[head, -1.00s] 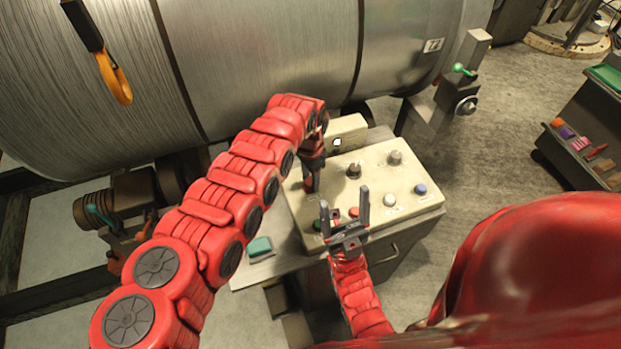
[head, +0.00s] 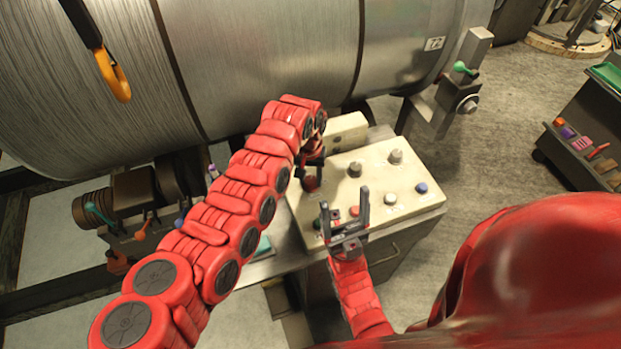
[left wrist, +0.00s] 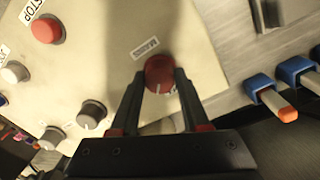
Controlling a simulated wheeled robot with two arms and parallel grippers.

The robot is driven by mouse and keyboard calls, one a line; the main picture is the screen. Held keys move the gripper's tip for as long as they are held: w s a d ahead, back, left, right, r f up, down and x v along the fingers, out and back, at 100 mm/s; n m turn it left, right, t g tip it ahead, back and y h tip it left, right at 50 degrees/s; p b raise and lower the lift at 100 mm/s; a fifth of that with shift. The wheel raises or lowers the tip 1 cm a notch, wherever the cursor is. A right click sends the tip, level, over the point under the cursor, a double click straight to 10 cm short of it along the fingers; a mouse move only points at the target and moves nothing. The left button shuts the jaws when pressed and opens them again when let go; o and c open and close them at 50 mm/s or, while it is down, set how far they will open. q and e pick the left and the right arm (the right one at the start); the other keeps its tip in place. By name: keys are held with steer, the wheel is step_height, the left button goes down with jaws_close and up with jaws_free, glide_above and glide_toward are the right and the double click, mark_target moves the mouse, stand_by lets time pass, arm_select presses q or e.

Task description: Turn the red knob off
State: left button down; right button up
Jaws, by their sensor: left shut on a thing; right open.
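The red knob (left wrist: 159,70) sits on the cream control panel (left wrist: 110,40), with a white mark on its face pointing toward the bottom of the left wrist view. My left gripper (left wrist: 160,78) is shut on the knob, one finger on each side. In the head view my left gripper (head: 312,178) reaches down onto the left part of the panel (head: 370,175); it mostly hides the knob there. My right gripper (head: 347,208) is open and empty above the panel's front edge.
A red STOP button (left wrist: 46,30) and grey knobs (left wrist: 92,113) share the panel. White (head: 390,200) and blue (head: 421,188) buttons are at its right. A large metal drum (head: 270,60) stands behind. A dark cart (head: 590,140) is at right; floor between is clear.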

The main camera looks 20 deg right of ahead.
arm_select(q)
steer(key=n+b, duration=0.2)
steer(key=n, duration=0.1)
steer(key=n+b, duration=0.1)
steer(key=b, duration=0.1)
steer(key=shift+f, duration=0.25)
steer(key=shift+n+b, duration=0.9)
steer(key=shift+n, duration=0.3)
steer(key=shift+r+n+b, duration=0.2)
steer(key=shift+n+b, duration=0.3)
steer(key=shift+n, duration=0.2)
steer(key=shift+c, duration=1.9)
jaws_free()
steer(key=shift+r, duration=0.15)
